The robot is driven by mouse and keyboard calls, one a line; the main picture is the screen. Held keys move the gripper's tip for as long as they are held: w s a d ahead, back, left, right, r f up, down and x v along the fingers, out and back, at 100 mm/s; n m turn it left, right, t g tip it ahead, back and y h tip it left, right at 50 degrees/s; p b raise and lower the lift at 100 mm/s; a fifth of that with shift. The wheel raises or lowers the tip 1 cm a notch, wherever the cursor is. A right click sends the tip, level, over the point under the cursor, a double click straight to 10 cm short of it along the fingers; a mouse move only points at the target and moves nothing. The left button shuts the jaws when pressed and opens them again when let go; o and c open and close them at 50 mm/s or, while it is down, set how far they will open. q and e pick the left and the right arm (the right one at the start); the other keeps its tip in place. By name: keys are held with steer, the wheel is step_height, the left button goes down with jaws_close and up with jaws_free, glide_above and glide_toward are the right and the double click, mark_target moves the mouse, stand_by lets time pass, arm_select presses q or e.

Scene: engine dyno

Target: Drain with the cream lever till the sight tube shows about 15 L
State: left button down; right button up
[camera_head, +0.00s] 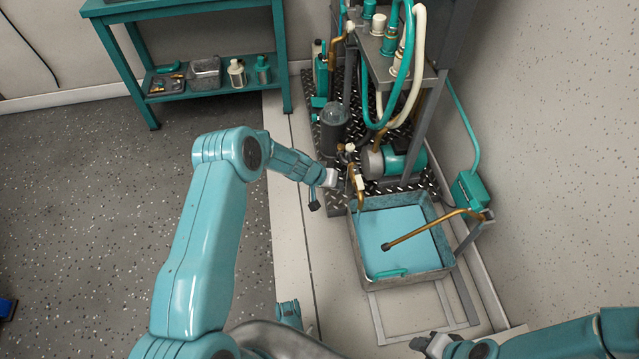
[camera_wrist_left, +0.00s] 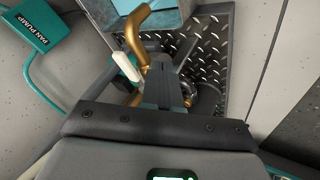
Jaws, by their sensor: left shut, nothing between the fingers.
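The cream lever (camera_wrist_left: 127,67) stands beside a bent brass pipe (camera_wrist_left: 138,40) in the left wrist view. In the head view the brass drain valve (camera_head: 357,181) is at the tray's far left corner, and its lever is small there. My left gripper (camera_head: 334,178) is just left of this valve. Its fingers (camera_wrist_left: 166,88) are shut and empty, close beside the lever; I cannot tell whether they touch it. My right gripper (camera_head: 430,344) is low at the right, away from the valve; its jaws are unclear. I cannot make out a sight tube or its level.
A motor pump (camera_head: 395,160) and hoses stand behind. The pan pump box (camera_head: 468,190) is on the right. A teal shelf (camera_head: 190,85) stands at back left.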

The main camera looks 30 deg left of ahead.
arm_select(q)
steer(key=s+d+v, duration=0.1)
steer(key=v, duration=0.8)
steer(key=shift+s+d+r, duration=0.2)
steer(key=shift+d+r, duration=0.1)
steer(key=shift+r, duration=0.05)
stand_by(6.8)
